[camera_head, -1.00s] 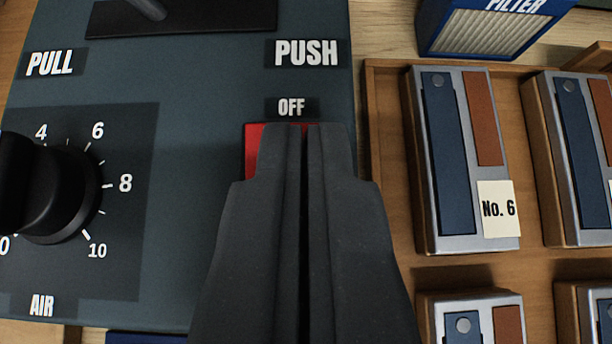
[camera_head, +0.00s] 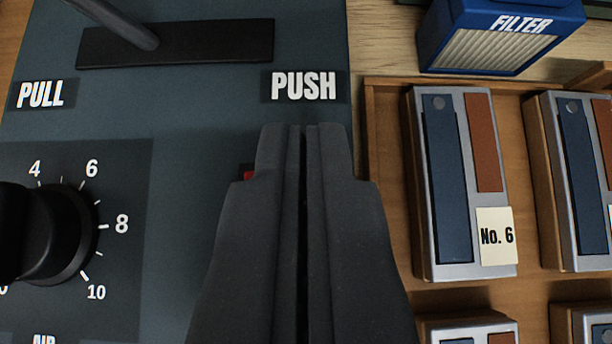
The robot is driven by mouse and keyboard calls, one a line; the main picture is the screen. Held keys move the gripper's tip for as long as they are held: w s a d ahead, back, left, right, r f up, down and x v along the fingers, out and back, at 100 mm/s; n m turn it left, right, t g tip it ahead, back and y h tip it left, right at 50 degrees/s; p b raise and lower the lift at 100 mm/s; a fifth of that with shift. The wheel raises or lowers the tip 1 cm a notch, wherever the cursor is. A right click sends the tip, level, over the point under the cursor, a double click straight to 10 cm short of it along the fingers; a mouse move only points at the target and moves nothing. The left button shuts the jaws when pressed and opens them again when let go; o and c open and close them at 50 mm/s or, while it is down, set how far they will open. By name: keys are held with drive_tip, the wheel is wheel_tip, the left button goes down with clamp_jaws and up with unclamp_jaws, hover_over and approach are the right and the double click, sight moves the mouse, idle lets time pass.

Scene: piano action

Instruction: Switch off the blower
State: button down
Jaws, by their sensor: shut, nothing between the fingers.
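The blower's dark teal panel (camera_head: 190,120) fills the left and middle of the view. A red switch (camera_head: 249,172) shows only as a small sliver at the left edge of my gripper; the rest of it and its OFF label are hidden. My gripper (camera_head: 304,128) is shut and empty, its tips over the panel just below the PUSH label (camera_head: 304,87). I cannot tell whether the fingers touch the panel or the switch. A black knob (camera_head: 40,235) with a number scale sits at the left. A grey lever (camera_head: 120,25) rises from a dark slot above, with a PULL label (camera_head: 40,95) below its left end.
A wooden tray (camera_head: 385,150) at the right holds several blue and brown pieces in metal frames, one with a No. 6 tag (camera_head: 496,236). A blue filter box (camera_head: 500,35) stands behind it at the top right.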

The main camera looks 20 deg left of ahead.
drive_tip(key=shift+r, duration=0.1)
wheel_tip(320, 180, up, 5)
drive_tip(key=shift+w+f+p, duration=0.1)
drive_tip(key=shift+f+p, duration=0.1)
drive_tip(key=shift+p, duration=0.55)
drive_tip(key=w+r+v, duration=0.1)
drive_tip(key=v, duration=0.8)
drive_tip(key=shift+p, duration=0.45)
drive_tip(key=shift+a+r, duration=0.15)
